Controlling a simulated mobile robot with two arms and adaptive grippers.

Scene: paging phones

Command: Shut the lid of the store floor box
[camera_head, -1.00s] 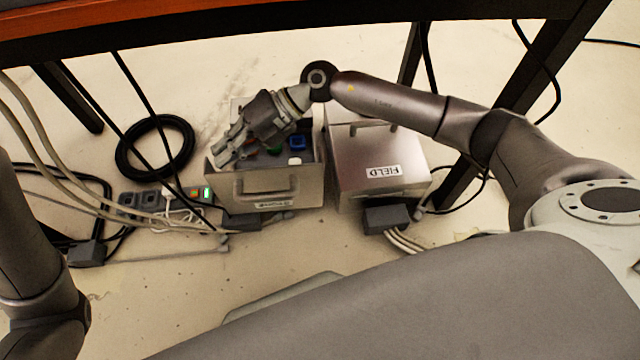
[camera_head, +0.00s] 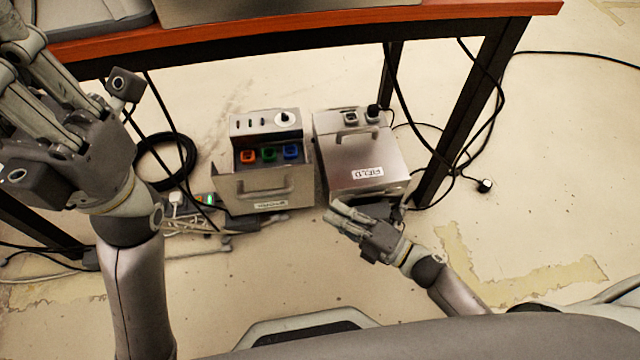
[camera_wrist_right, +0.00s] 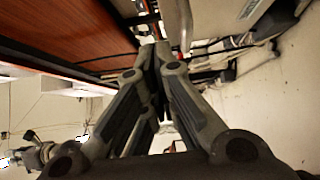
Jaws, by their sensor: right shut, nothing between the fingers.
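The store floor box (camera_head: 222,160) stands under the table, left of centre in the head view. Its lid (camera_head: 240,186), a metal panel with a handle and an upside-down label, stands open on the near side. Orange, green and blue buttons show inside. My right gripper (camera_head: 340,214) is shut and empty, low in front of the neighbouring field box and apart from the store lid. Its fingers meet in the right wrist view (camera_wrist_right: 160,55). My left gripper (camera_head: 14,48) is raised at the upper left, its fingers apart and partly cut off by the picture edge.
The field box (camera_head: 345,165), lid shut, stands right of the store box. The table edge (camera_head: 300,42) and dark table leg (camera_head: 470,120) bound the space. A coiled black cable (camera_head: 150,165) and power strip cables lie left. The floor in front is clear.

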